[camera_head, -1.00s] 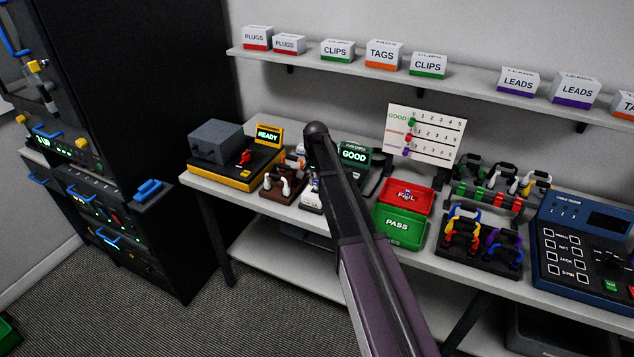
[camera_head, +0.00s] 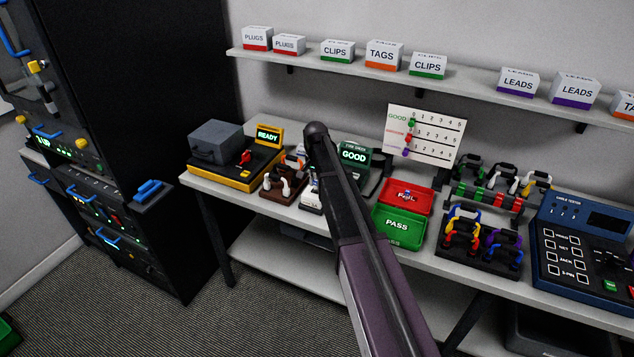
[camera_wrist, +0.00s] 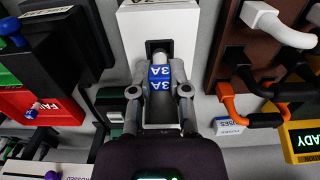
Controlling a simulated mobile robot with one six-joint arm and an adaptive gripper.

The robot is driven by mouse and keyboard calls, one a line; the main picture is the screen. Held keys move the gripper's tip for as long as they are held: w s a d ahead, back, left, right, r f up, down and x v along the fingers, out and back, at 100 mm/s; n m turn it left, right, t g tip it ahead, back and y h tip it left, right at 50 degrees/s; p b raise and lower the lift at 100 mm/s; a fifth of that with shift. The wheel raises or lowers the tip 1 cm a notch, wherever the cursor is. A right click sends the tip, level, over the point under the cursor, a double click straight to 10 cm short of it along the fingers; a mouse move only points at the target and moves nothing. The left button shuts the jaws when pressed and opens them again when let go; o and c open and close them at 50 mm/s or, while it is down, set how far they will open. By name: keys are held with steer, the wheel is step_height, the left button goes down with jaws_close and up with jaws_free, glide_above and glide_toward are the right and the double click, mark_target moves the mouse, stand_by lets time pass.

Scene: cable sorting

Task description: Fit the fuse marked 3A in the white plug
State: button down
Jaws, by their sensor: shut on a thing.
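In the wrist view my gripper (camera_wrist: 160,91) is shut on a fuse (camera_wrist: 160,74) with a blue label marked 3A and a grey metal end. I cannot tell how deep the fuse sits in the recess, or whether this block is the white plug. In the head view my arm hides the gripper and the fuse, and only part of a white block (camera_head: 311,201) shows beside the arm.
A brown rack (camera_wrist: 228,50) with white, black and orange cable pieces stands close on the right in the wrist view. A small FUSES label (camera_wrist: 228,126) is nearby. The red FAIL tray (camera_wrist: 70,107) is on the left. The head view shows the GOOD display (camera_head: 354,155) behind my arm.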

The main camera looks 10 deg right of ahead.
steer(key=shift+f+b, duration=0.9)
stand_by(1.9)
steer(key=c, duration=0.5)
jaws_free()
steer(key=o, duration=0.5)
steer(key=shift+r+p, duration=4)
steer(key=shift+p, duration=0.05)
